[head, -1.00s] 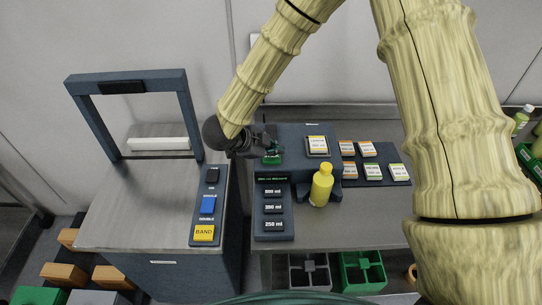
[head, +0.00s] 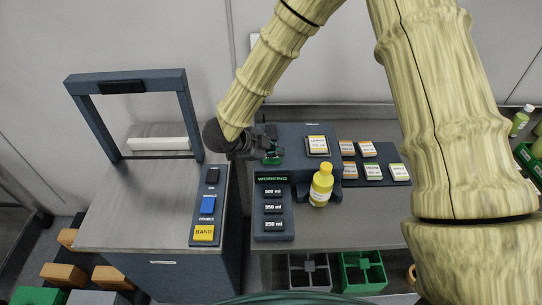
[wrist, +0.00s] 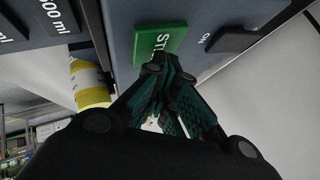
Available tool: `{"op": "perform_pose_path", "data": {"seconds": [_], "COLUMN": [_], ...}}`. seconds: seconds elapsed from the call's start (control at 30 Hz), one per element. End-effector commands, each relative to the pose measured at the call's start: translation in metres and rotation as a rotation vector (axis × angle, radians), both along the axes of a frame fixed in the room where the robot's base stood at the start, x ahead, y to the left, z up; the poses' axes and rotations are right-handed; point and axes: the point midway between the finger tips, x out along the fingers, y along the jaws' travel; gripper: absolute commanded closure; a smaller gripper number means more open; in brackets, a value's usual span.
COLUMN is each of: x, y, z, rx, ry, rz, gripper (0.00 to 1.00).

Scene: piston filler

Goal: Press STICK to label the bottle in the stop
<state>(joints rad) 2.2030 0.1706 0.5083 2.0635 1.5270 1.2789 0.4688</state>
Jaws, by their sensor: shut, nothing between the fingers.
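My gripper (head: 266,148) is shut and empty, at the front left of the labelling machine (head: 295,135). In the wrist view its closed fingertips (wrist: 160,65) are at the lower edge of the green STICK button (wrist: 163,38); whether they touch it I cannot tell. In the head view the gripper partly covers that button. The yellow bottle (head: 321,187) stands upright in front of the machine and carries a pale label on its body. It also shows in the wrist view (wrist: 92,97). The machine's display (head: 272,179) reads WORKING.
Size keys (head: 273,208) marked in ml lie below the display. Label stacks (head: 372,171) sit on a dark tray to the right. A band machine's key panel (head: 208,206) and frame (head: 126,84) stand left. Green and grey crates (head: 361,272) are below the counter.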

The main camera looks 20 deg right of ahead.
Motion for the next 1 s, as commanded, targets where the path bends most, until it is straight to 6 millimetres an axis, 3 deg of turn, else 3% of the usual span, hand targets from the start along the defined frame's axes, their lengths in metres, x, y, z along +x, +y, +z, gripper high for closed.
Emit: {"op": "perform_pose_path", "data": {"seconds": [1.0], "x": [0.0], "y": [0.0], "z": [0.018], "rx": [0.0], "ry": [0.0], "rz": [0.0], "gripper": [1.0]}}
